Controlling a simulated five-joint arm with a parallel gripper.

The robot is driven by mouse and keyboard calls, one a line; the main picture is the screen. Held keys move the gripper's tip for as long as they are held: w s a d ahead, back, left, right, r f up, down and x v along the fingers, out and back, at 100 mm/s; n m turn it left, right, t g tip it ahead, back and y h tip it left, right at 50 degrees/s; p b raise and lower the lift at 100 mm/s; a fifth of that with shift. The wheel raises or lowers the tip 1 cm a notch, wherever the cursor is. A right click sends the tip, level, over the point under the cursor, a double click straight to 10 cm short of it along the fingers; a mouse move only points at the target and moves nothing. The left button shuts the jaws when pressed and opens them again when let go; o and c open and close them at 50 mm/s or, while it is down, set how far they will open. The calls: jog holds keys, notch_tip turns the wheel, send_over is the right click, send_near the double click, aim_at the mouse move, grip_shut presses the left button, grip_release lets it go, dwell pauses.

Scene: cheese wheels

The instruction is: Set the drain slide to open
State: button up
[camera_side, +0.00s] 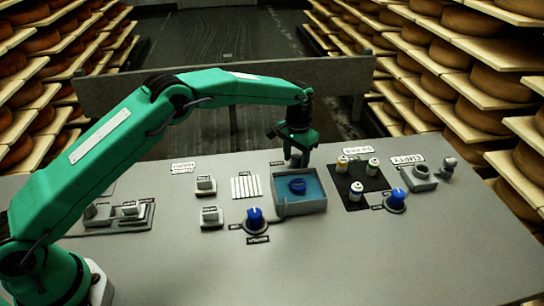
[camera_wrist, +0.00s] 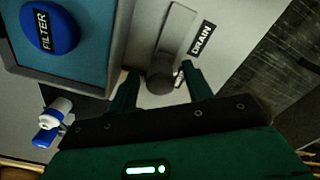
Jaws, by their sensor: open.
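The drain slide shows in the wrist view as a grey round knob (camera_wrist: 160,78) at the near end of a light track (camera_wrist: 178,32). A black label (camera_wrist: 202,38) reading DRAIN lies beside the track. My gripper (camera_wrist: 160,70) is open, with one dark green finger on each side of the knob. I cannot tell whether either finger touches it. In the side view my gripper (camera_side: 295,148) points down behind the blue tank, and the slide knob (camera_side: 295,159) shows small below it.
A blue tank (camera_side: 275,207) with a round blue FILTER float (camera_side: 297,185) stands just in front of the slide. To its right is a black mat (camera_side: 375,186) with several small bottles. Blue dials (camera_side: 255,215) and buttons sit around. The panel's back edge is close behind.

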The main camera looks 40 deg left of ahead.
jog(key=shift+c, duration=0.4)
grip_shut()
jog(key=shift+a, duration=0.1)
jog(key=shift+s+a, duration=1.55)
jog(key=shift+o, duration=0.4)
grip_release()
